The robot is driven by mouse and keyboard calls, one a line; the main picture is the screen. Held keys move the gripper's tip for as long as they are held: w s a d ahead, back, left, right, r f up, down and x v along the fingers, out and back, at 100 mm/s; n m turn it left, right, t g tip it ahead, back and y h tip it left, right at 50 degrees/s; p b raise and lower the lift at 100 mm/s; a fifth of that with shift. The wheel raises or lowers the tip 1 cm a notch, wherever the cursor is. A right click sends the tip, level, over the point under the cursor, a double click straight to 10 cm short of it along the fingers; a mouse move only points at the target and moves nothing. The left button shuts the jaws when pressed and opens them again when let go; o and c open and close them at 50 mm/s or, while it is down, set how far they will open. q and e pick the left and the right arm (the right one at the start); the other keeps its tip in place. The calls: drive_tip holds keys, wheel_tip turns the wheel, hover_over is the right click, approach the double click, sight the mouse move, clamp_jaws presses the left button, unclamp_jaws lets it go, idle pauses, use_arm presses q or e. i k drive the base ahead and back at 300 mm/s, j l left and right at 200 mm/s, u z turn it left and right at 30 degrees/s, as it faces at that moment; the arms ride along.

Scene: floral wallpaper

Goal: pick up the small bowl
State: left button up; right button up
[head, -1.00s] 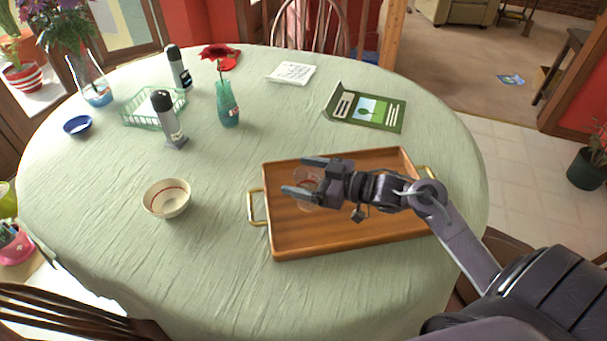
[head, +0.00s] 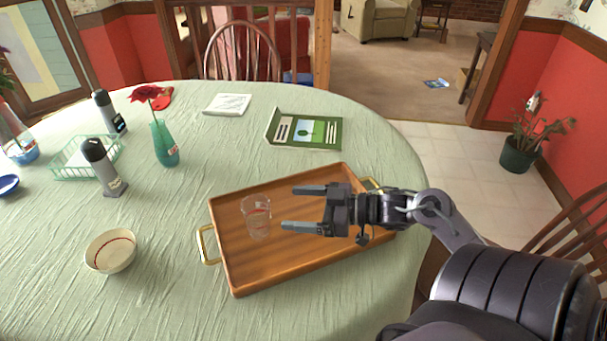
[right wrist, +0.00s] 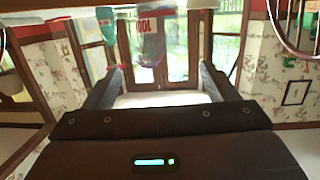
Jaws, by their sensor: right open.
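A cream bowl (head: 111,251) with a red line inside stands upright on the table, left of the tray. A smaller-looking blue bowl (head: 8,185) is cut off by the left edge of the head view. I cannot tell which one the task means. My right gripper (head: 289,208) is open and empty over the wooden tray, well to the right of both bowls. Its two fingers also show in the right wrist view (right wrist: 160,88), with nothing held between them. My left gripper is not in view.
A clear glass (head: 257,217) stands on the wooden tray (head: 300,262), just left of my right fingertips. A teal vase (head: 165,145), a grey bottle (head: 104,168) and a green basket (head: 70,160) stand farther back. The cloth around the cream bowl is clear.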

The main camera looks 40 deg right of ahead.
sight(113, 252)
drive_tip(key=k, duration=1)
